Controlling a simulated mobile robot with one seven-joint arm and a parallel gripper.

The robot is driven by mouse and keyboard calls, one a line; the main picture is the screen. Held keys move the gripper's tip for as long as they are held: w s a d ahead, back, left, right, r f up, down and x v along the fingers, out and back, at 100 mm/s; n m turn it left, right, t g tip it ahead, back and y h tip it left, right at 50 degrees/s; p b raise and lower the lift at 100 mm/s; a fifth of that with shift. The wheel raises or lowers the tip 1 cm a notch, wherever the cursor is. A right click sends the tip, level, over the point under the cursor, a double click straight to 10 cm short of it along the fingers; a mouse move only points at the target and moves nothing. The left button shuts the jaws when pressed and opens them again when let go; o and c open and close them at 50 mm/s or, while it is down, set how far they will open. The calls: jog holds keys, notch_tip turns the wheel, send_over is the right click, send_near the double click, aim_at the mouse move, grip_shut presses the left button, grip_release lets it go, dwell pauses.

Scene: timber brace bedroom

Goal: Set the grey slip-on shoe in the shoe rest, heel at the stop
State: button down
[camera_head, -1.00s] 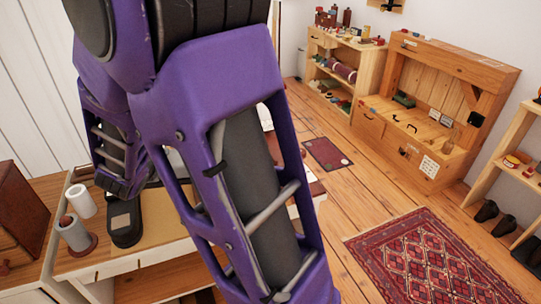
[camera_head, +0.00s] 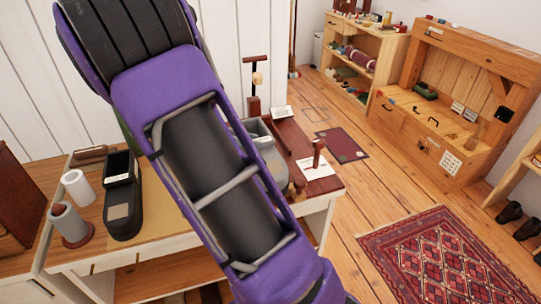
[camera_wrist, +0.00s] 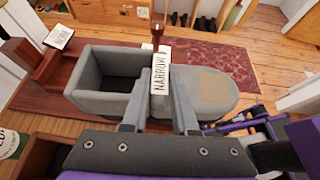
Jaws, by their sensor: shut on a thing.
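The grey slip-on shoe (camera_wrist: 105,102) fills the middle of the wrist view, its open heel part to the left and its rounded toe with a tan patch to the right. My gripper (camera_wrist: 160,112) is shut on it near the middle. A white strip lettered NARROW (camera_wrist: 160,72) shows at the fingers. In the head view the shoe (camera_head: 272,165) is partly hidden by my arm, over a dark red board (camera_head: 318,183), which I take to be the shoe rest. Whether the shoe touches the board, and where the stop is, I cannot tell.
A black shoe-shaped object (camera_head: 122,212) with a beige patch stands on the table's left side, beside a white roll (camera_head: 76,187) and a grey spool (camera_head: 68,224). A peg (camera_head: 317,153) and white cards (camera_head: 282,112) are on the board. A patterned rug (camera_head: 440,260) lies right.

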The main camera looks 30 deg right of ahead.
jog(key=shift+f, duration=0.25)
jog(key=shift+w+d+m+g, duration=0.15)
jog(key=shift+d+m+g, duration=0.1)
jog(key=shift+m+g, duration=0.05)
jog(key=w+d, duration=1.2)
jog(key=w, duration=0.1)
jog(key=shift+a+f+b, duration=0.2)
jog(key=shift+f+b, duration=0.35)
jog(key=shift+f, duration=1.2)
jog(key=shift+a+f+b, duration=0.2)
jog(key=shift+f+b, duration=0.3)
jog(key=shift+f, duration=1.25)
jog(key=c, duration=0.7)
grip_release()
jog(key=shift+s+f, duration=0.1)
jog(key=shift+f, duration=0.1)
